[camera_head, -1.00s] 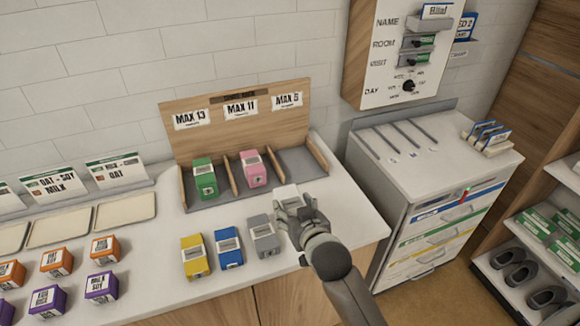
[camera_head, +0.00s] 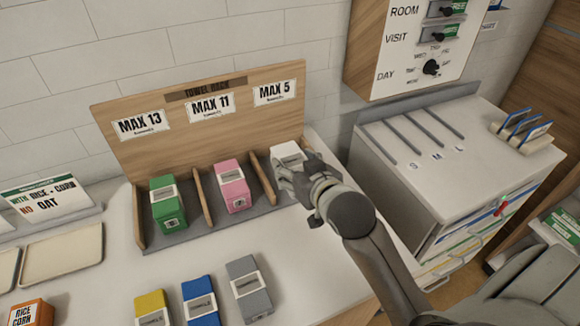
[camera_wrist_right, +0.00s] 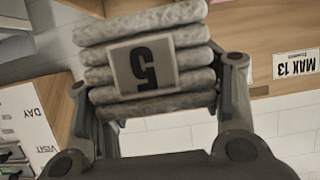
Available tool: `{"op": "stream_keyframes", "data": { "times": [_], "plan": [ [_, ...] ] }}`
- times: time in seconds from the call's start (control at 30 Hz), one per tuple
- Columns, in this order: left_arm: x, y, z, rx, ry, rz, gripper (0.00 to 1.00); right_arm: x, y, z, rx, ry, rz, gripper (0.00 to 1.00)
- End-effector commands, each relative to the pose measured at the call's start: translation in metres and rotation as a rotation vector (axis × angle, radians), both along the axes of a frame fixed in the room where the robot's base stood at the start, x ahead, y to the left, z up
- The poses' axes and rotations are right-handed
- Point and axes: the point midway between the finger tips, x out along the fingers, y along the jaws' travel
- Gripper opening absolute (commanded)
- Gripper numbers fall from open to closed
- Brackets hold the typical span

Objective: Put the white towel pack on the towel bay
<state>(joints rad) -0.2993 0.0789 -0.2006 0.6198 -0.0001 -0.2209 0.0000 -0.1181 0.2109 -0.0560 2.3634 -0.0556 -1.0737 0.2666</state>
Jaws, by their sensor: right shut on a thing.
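The white towel pack (camera_head: 286,152) is in my right gripper (camera_head: 294,172), at the right-hand bay of the wooden towel rack (camera_head: 160,155), below the MAX 5 sign. In the right wrist view the pack (camera_wrist_right: 140,25) is a pale folded stack with an upside-down "5" label, and my right gripper (camera_wrist_right: 160,100) has a finger on each side of it. My arm and fingers hide the pack's lower part, so I cannot tell whether it touches the bay floor. My left gripper is not in view.
A green pack (camera_head: 167,205) and a pink pack (camera_head: 232,187) stand in the other two bays. Yellow (camera_head: 152,308), blue (camera_head: 200,301) and grey (camera_head: 247,287) packs stand in front on the white counter. A drawer cabinet (camera_head: 430,190) stands to the right.

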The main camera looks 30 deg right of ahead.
Motion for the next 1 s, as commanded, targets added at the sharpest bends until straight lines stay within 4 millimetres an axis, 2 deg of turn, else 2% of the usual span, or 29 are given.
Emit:
{"op": "stream_keyframes", "data": {
  "times": [0.1, 0.3, 0.5, 0.6, 0.87, 1.0],
  "plan": [
    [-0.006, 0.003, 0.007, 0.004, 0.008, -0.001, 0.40, 0.025, -0.012, -0.008, -0.003, 0.000, -0.002, 0.32],
    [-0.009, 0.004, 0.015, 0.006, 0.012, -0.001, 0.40, 0.062, -0.029, -0.026, -0.001, 0.000, -0.003, 0.32],
    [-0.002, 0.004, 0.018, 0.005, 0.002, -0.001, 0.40, 0.085, -0.039, -0.061, 0.000, 0.000, -0.001, 0.32],
    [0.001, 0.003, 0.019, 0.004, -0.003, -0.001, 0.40, 0.093, -0.042, -0.072, 0.000, 0.000, 0.000, 0.32],
    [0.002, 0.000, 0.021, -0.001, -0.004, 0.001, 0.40, 0.104, -0.048, -0.087, 0.000, 0.000, -0.001, 0.32],
    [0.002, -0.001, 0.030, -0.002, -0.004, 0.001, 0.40, 0.103, -0.047, -0.106, 0.001, 0.002, 0.000, 0.32]
  ]
}}
